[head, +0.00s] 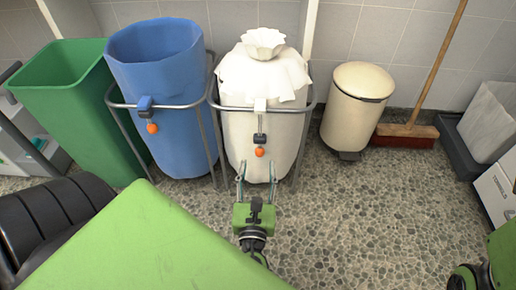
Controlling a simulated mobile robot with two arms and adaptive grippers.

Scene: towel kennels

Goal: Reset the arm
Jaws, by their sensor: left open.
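My left gripper (257,174) is open, its two thin fingers pointing away from me toward the front of a white bag (239,134) in a metal frame stand. An orange knob (259,152) hangs under a dark clip on that bag, just beyond and between the fingertips in the picture. I see nothing held between the fingers. Whether the fingers touch the bag cannot be told. My right gripper is not in view; only a green and black part of mine shows at the lower right edge.
A blue bag (165,100) in a frame with another orange knob (152,128) and a green bin (75,105) stand left. A cream pedal bin (352,112), a broom (405,133) and a dark tray (458,145) are right. Speckled floor (370,215) is clear at centre right.

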